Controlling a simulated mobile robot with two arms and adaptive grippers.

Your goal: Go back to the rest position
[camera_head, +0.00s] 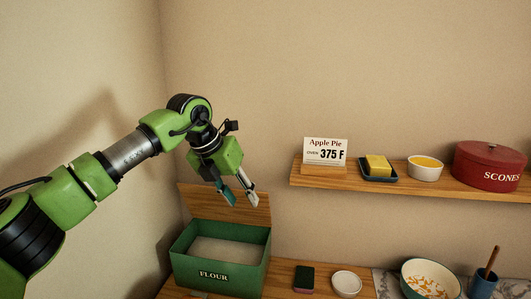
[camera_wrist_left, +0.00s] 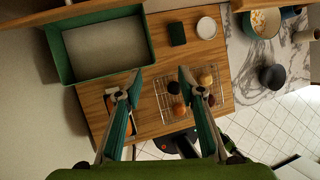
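My left arm comes in from the left in the head view, and its gripper (camera_head: 240,198) hangs above the open green flour box. The gripper's two fingers are apart with nothing between them. In the left wrist view the left gripper (camera_wrist_left: 158,82) also shows open and empty, with the counter below it. My right gripper is not in either view.
The green flour box (camera_head: 219,276) stands open on the wooden counter. A dark sponge-like block (camera_head: 304,279) and a white dish (camera_head: 346,283) lie beside it. A wooden shelf (camera_head: 400,181) holds a recipe card, butter, a bowl and a red tin (camera_head: 488,168).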

